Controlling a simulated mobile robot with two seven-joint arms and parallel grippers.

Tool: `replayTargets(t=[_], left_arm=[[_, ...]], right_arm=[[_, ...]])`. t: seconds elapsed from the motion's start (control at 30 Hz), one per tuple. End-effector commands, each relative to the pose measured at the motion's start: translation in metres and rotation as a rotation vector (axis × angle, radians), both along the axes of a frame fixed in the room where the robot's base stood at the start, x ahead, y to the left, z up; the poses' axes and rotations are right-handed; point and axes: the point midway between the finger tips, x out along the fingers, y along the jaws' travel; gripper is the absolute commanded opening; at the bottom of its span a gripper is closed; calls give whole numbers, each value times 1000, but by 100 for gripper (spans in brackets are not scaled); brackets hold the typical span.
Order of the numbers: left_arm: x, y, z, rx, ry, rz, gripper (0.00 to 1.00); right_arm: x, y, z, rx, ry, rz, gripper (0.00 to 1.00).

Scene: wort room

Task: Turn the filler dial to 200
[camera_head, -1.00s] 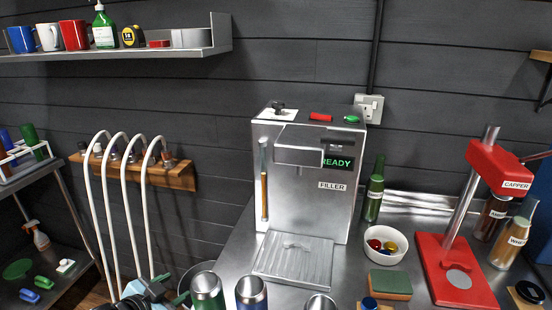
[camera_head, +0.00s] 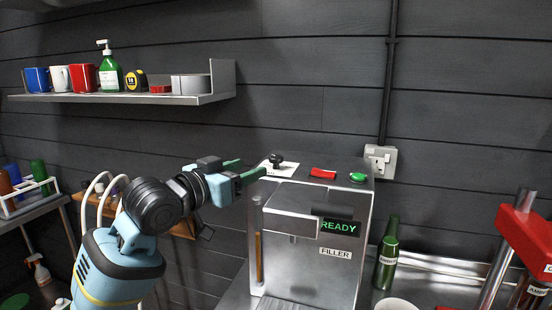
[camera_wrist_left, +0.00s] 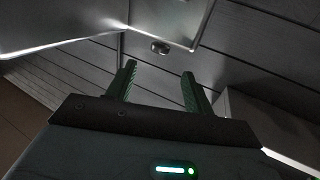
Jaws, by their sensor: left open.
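The filler (camera_head: 320,240) is a steel box labelled FILLER, with a green READY display (camera_head: 339,227). The dial (camera_head: 276,158) is a dark knob on a white plate on the filler's top, at the left. My left gripper (camera_head: 254,168) is raised at the filler's upper left, its open green fingers pointing toward the dial, apart from it as far as I can tell. In the left wrist view the two fingers (camera_wrist_left: 160,82) are spread with nothing between them. The dial's setting is too small to read. My right gripper is not in view.
A red button (camera_head: 323,173) and a green button (camera_head: 358,177) sit on the filler's top, right of the dial. A green bottle (camera_head: 387,255) stands right of the filler, and the red capper (camera_head: 527,240) is farther right. A wall shelf (camera_head: 120,98) hangs at upper left.

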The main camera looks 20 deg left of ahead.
Motion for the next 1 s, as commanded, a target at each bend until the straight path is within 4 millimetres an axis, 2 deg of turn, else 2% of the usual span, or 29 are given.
replayTargets(t=[0.27, 0.7, 1.0], left_arm=[[4, -2, 1, -2, 0, -2, 52], [56, -26, 2, -3, -1, -1, 52], [71, -32, 2, -1, -3, 0, 52]], right_arm=[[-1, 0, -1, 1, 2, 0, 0], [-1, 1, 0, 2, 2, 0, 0], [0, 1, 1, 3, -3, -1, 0]])
